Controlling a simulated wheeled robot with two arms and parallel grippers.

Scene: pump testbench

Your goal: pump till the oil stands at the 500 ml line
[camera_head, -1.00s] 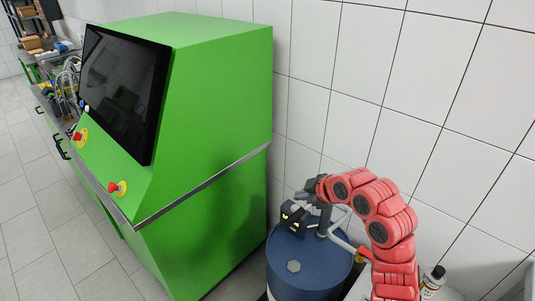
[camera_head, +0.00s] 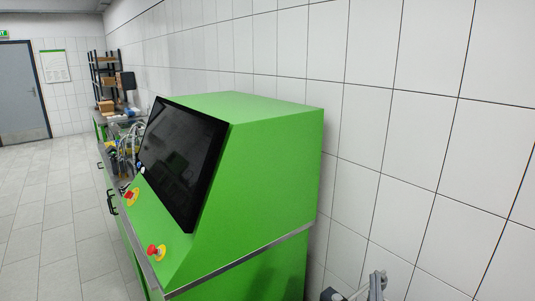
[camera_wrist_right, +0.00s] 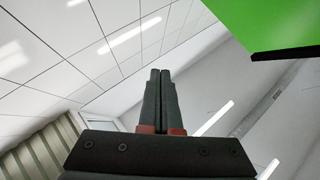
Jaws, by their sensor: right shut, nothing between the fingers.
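In the right wrist view my right gripper (camera_wrist_right: 160,78) is shut, its two dark fingers side by side with nothing between them. Its fingers stand out against pale wall, ceiling and light strips. In the head view a light grey upright piece (camera_head: 376,286) and a dark boxy piece (camera_head: 331,294) just show at the bottom edge. They are cut off, and I cannot tell for sure whether they belong to the pump. The blue drum is below the picture. No oil level or 500 ml line shows. My left gripper is not in view.
A tiled wall (camera_head: 430,130) stands on the right. The floor on the left (camera_head: 50,220) is clear.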

